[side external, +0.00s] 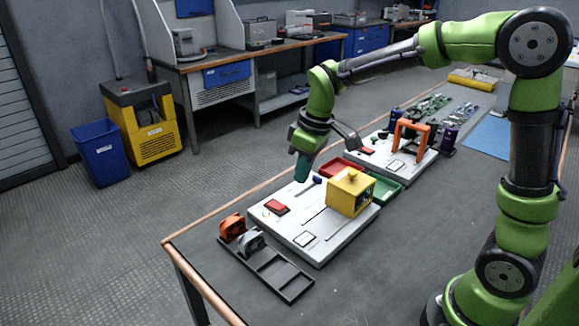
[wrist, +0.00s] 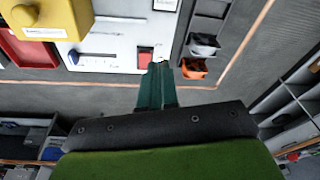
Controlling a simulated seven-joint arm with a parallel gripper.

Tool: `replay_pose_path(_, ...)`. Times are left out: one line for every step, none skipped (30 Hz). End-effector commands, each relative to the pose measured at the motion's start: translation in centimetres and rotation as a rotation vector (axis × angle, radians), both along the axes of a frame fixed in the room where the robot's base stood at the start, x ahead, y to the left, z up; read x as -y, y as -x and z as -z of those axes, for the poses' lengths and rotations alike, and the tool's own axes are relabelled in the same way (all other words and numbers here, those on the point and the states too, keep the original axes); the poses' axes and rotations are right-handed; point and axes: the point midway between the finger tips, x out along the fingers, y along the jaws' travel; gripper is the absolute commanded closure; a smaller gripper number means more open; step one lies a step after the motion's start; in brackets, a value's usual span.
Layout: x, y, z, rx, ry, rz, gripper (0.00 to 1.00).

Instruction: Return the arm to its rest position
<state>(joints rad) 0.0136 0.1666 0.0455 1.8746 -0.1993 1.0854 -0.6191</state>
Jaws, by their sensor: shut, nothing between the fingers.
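My gripper (side external: 303,166) hangs above the back edge of the near white board (side external: 310,240), with its teal fingers pointing down. In the wrist view the teal fingers (wrist: 156,75) lie together with nothing between them. My green arm reaches over the table from the right. On the near board are a yellow box (side external: 351,190) with a knob on top, a red block (side external: 276,207) and a small blue-ended piece (side external: 317,180). The gripper appears apart from all of these.
A dark tray (side external: 275,275) with orange and grey parts stands at the near left. Red (side external: 340,168) and green (side external: 384,188) bins lie behind the yellow box. A second white board (side external: 420,165) bears an orange frame (side external: 411,136).

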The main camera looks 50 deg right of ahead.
Motion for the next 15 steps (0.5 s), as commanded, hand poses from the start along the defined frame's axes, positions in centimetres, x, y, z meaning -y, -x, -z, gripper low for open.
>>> replay_pose_path(0.0,2.0,-1.4,0.033,-0.028,0.102,1.00)
replay_pose_path(-0.1,3.1,-1.9,0.047,-0.047,0.162,1.00)
replay_pose_path(-0.1,4.4,-2.5,0.068,-0.074,0.237,1.00)
replay_pose_path(-0.2,5.5,-2.9,0.083,-0.094,0.293,1.00)
replay_pose_path(-0.2,6.5,-3.3,0.099,-0.114,0.343,1.00)
replay_pose_path(-0.2,7.9,-3.8,0.119,-0.144,0.408,1.00)
replay_pose_path(-0.3,8.9,-4.0,0.135,-0.166,0.452,1.00)
replay_pose_path(-0.3,9.8,-4.3,0.151,-0.189,0.493,1.00)
replay_pose_path(-0.3,11.1,-4.5,0.173,-0.217,0.541,1.00)
replay_pose_path(-0.4,11.9,-4.7,0.187,-0.238,0.572,1.00)
replay_pose_path(-0.4,12.8,-4.8,0.202,-0.257,0.597,1.00)
replay_pose_path(-0.4,13.7,-5.0,0.224,-0.279,0.621,1.00)
replay_pose_path(-0.4,14.3,-5.0,0.238,-0.293,0.632,1.00)
replay_pose_path(-0.5,14.9,-5.1,0.253,-0.305,0.638,1.00)
replay_pose_path(-0.5,15.5,-5.3,0.273,-0.316,0.636,1.00)
